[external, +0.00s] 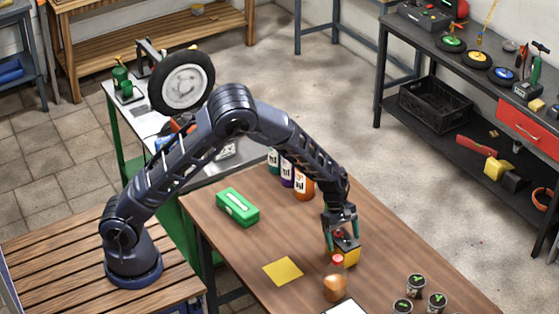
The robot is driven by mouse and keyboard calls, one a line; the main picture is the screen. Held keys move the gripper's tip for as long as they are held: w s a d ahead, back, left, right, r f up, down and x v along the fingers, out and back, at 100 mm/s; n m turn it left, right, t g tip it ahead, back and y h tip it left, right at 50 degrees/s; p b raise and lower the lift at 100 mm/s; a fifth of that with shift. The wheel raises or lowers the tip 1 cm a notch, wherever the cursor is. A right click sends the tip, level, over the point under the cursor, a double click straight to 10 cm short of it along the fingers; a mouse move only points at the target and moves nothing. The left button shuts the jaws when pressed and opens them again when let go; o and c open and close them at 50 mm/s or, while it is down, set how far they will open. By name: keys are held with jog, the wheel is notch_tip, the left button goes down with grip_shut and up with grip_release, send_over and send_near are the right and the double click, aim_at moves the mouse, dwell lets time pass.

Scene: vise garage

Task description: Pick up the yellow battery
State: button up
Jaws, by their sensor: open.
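The yellow battery (350,258) stands on the brown wooden table, a boxy yellow block with a darker top. My gripper (341,235) points down directly over it, with its fingers at the battery's top. The jaws are open. The picture is too small to tell whether the fingers touch the battery or how far down its sides they reach. A bottle with a red cap stands just in front and hides a little of the battery's lower left.
The red-capped bottle (335,284) is very close to the battery. A flat yellow square (283,271) lies to the left, and a green box (238,207) is farther back. Several bottles (303,183) stand at the back edge. Small dark cups (415,285) stand front right.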

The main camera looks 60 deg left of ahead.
jog(key=shift+r, duration=0.1)
jog(key=c, duration=1.9)
jog(key=shift+o, duration=0.2)
